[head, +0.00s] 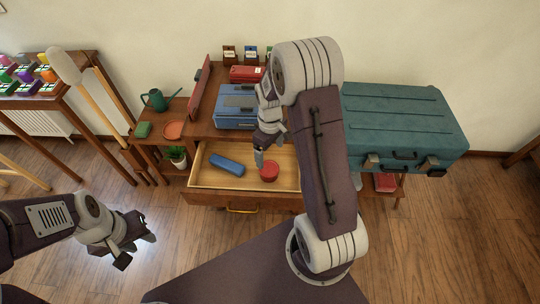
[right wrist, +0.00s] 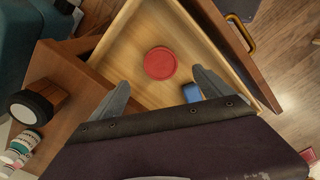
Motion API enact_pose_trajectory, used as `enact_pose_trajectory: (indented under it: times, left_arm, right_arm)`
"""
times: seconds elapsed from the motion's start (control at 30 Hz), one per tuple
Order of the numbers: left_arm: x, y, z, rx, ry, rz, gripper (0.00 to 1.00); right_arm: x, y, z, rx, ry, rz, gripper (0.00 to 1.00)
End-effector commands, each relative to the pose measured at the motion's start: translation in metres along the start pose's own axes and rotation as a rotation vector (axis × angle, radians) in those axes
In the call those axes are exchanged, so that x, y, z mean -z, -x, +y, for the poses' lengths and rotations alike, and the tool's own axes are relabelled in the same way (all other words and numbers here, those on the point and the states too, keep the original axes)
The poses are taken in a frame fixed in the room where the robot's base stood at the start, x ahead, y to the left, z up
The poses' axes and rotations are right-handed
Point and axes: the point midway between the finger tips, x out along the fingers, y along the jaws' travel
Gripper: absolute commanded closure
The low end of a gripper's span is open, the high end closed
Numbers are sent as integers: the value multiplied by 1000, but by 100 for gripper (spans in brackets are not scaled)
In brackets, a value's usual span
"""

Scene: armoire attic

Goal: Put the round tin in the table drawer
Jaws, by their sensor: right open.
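The round tin (head: 269,171) is red and sits inside the open table drawer (head: 230,184), right of its middle. In the right wrist view the tin (right wrist: 160,63) shows its flat lid on the light wooden drawer floor. My right gripper (head: 260,156) reaches down into the drawer area beside the tin. In the right wrist view its fingers (right wrist: 160,77) are spread, with the tin beyond and between the tips, not held. My left gripper (head: 138,246) is empty, over the floor at lower left, with its fingers apart.
A blue case (head: 227,165) lies in the drawer left of the tin. A blue toolbox (head: 237,107) and red box (head: 247,74) stand on the table. A teal suitcase (head: 405,125) is at right. A watering can (head: 158,99) and plant (head: 176,157) are at left.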

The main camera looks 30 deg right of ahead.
Motion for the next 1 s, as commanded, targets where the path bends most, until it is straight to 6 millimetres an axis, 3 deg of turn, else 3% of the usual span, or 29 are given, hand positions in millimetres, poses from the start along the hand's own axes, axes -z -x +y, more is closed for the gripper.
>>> enact_pose_trajectory:
  times: [0.13, 0.3, 0.43, 0.77, 0.87, 1.0]
  left_arm:
    - [0, 0, 0, 0, 0, 0, 64]
    - [0, 0, 0, 0, 0, 0, 64]
    - [0, 0, 0, 0, 0, 0, 64]
    - [0, 2, 0, 0, 0, 0, 64]
    - [2, 20, 0, 0, 0, 0, 64]
    - [7, 71, 1, 0, 0, 0, 64]
  right_arm:
    - [-4, 11, -15, -5, -40, 11, 10]
    - [-42, 47, -82, -14, -275, 69, 10]
    - [-71, 56, -114, -8, -412, 100, 10]
    - [-79, 59, -122, -5, -457, 106, 10]
    - [-79, 77, -122, -5, -457, 106, 10]
    - [-79, 128, -121, -5, -456, 106, 10]
